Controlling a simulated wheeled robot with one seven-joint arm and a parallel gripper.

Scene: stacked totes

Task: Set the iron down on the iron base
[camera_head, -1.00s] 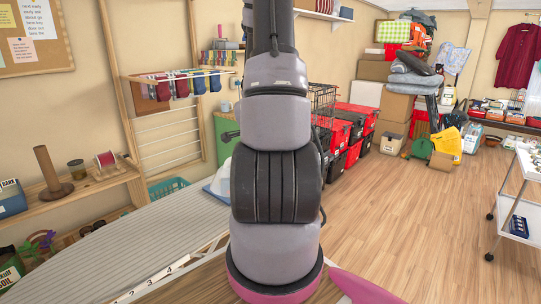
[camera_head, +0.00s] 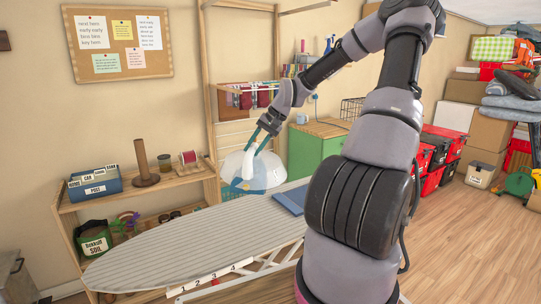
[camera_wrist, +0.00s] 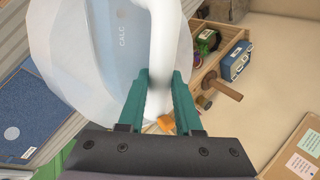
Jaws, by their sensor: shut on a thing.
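The iron (camera_head: 268,175) is a pale, translucent white and light-blue body with a white handle. It hangs above the ironing board, tilted. My gripper (camera_head: 257,146) has teal fingers and is shut on its handle. In the wrist view the iron (camera_wrist: 70,45) fills the upper left, and its white handle passes between the fingertips of my gripper (camera_wrist: 160,85). A flat blue pad, which looks like the iron base (camera_head: 291,199), lies at the board's right end, to the lower right of the iron and apart from it. The pad also shows in the wrist view (camera_wrist: 42,108).
The striped ironing board (camera_head: 165,245) has a long clear surface to the left. A wooden shelf (camera_head: 150,192) with a blue file box (camera_head: 95,186) and a spool stands behind it. A green cabinet (camera_head: 312,152) stands behind the pad.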

